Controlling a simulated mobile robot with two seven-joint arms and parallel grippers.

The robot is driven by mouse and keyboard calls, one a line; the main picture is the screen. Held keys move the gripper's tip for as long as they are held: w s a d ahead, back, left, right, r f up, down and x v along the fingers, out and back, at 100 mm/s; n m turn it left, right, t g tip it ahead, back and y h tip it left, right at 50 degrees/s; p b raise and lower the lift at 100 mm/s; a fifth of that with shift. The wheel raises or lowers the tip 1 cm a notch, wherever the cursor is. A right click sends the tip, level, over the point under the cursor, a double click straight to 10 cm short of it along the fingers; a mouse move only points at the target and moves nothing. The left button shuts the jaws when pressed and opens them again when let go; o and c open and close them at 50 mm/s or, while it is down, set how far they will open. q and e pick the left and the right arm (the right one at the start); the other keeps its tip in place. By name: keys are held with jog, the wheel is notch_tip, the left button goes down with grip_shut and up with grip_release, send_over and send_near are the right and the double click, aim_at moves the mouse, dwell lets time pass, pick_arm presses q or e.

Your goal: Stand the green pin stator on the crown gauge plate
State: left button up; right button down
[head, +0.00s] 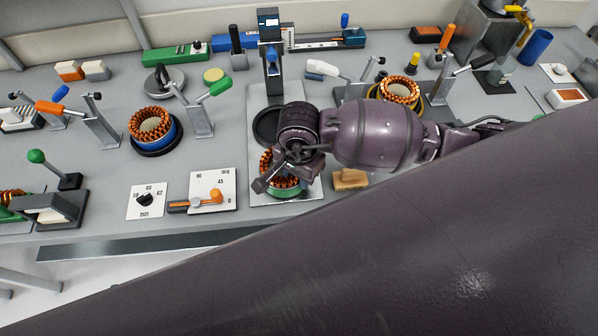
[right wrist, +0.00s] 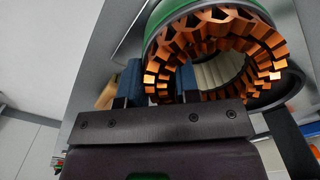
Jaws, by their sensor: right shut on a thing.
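The green pin stator (head: 285,192), a ring of copper windings with a green band, is at the front part of a light grey plate (head: 304,186). That plate carries a dark upright gauge column (head: 272,62) and a round black seat (head: 265,125), which I take as the crown gauge plate. My right gripper (head: 284,172) is over the stator and hides part of it. In the right wrist view my gripper (right wrist: 160,78) is shut on the stator's wall, with blue pads either side of it; the stator (right wrist: 228,45) looks tilted there. Whether it touches the plate is unclear. My left gripper is not seen.
A blue-based stator (head: 151,128) and a yellow-based one (head: 398,92) stand apart on the bench. A tan block (head: 350,180) lies right of the plate. A white dial card (head: 211,190) lies left. Toggle clamps (head: 202,110) stand behind. My arm covers the lower right.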

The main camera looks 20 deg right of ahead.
dwell(0.3)
jog(key=c, duration=0.8)
grip_release()
jog(key=shift+f, duration=0.1)
jog(key=shift+c, duration=0.2)
jog(key=shift+r, duration=0.2)
notch_tip(320, 180, up, 12)
jog(key=b, duration=0.1)
jog(key=shift+s+f, duration=0.1)
